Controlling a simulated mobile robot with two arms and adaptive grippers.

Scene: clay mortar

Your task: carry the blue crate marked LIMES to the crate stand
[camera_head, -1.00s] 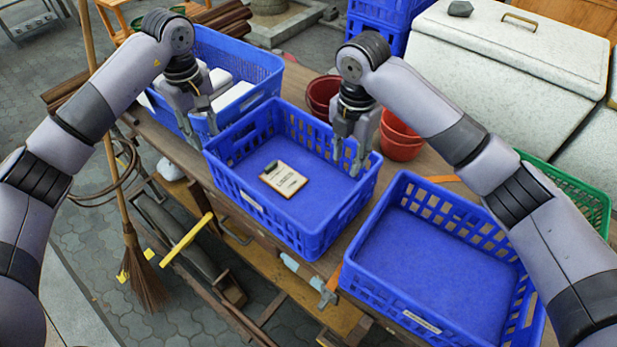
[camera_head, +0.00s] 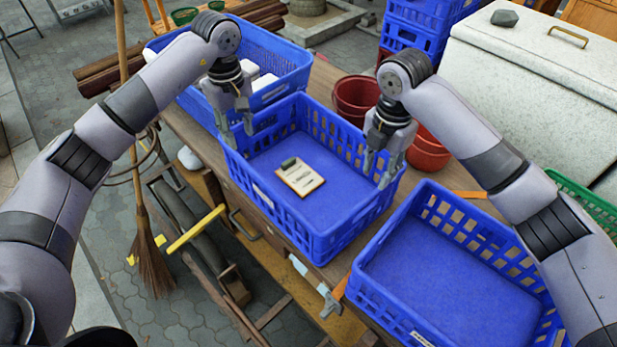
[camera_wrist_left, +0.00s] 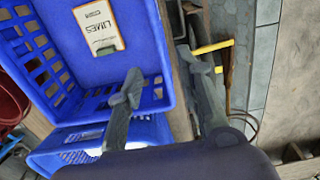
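The blue crate with a card inside (camera_head: 316,229) stands on the workbench in the middle of the head view. My left gripper (camera_head: 236,130) is open at the crate's left end, fingers pointing down by the rim. In the left wrist view its fingers (camera_wrist_left: 158,63) are spread near the crate's corner. My right gripper (camera_head: 377,170) is open at the right end, its fingers apart by the rim. Contact with the rim cannot be told. I cannot identify the crate stand.
An empty blue crate (camera_head: 366,290) stands close on the right. Another blue crate (camera_head: 290,52) with white items is behind on the left. Red pots (camera_head: 356,92) stand behind the middle crate. A white chest (camera_head: 520,78) and stacked blue crates (camera_head: 412,38) are at the back.

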